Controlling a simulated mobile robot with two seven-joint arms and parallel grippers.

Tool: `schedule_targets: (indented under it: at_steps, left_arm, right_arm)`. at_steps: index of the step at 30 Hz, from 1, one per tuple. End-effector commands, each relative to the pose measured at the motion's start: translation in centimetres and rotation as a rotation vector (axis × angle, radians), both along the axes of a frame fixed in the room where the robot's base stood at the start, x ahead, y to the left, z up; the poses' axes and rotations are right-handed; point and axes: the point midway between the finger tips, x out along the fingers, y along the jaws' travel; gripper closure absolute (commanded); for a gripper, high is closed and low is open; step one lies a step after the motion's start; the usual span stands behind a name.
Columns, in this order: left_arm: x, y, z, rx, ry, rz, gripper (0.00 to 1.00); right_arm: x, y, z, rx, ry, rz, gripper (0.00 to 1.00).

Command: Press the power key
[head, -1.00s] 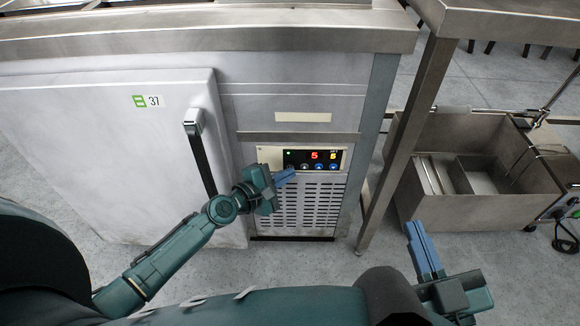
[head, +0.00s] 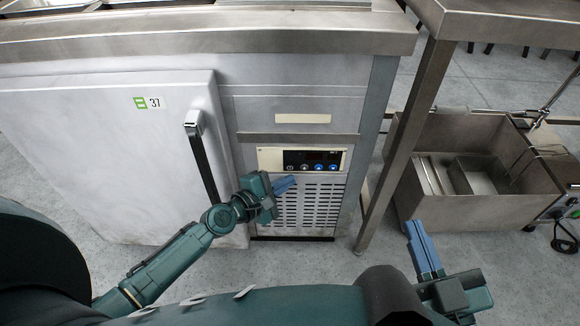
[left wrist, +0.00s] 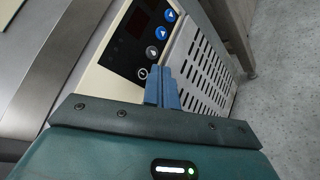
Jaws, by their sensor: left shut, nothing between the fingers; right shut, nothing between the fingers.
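The control panel (head: 301,160) is on the front of the steel refrigerated counter, with a dark display and a row of round keys. The display shows no lit digits. The power key (left wrist: 142,73), a dark round key with a white ring, is at the near end of the row in the left wrist view; it is also at the row's left end in the head view (head: 290,167). My left gripper (head: 292,181) is shut and empty, its blue fingertips just below the panel's left part and close to the power key. I cannot tell if they touch. My right gripper (head: 414,224) is shut and empty, away from the panel.
A vent grille (head: 308,207) is below the panel. A white door (head: 110,150) with a black vertical handle (head: 203,165) is on the left. A steel table leg (head: 405,140) and a steel basin (head: 500,210) stand on the right.

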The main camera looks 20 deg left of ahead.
Motion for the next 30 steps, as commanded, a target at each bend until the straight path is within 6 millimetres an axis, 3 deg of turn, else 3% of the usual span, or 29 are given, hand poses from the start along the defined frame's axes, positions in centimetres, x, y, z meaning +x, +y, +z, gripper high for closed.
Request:
schedule_targets:
  at_steps: [15,30]
  left_arm:
    - [-4.7,-1.3,0.1,-0.001,0.001,0.0,1.0]
    - [-4.8,-1.4,0.1,0.0,0.0,0.0,1.0]
  right_arm:
    - [0.0,0.0,1.1,0.0,0.0,0.0,1.0]
    - [0.0,0.0,1.0,0.001,0.0,-0.001,1.0]
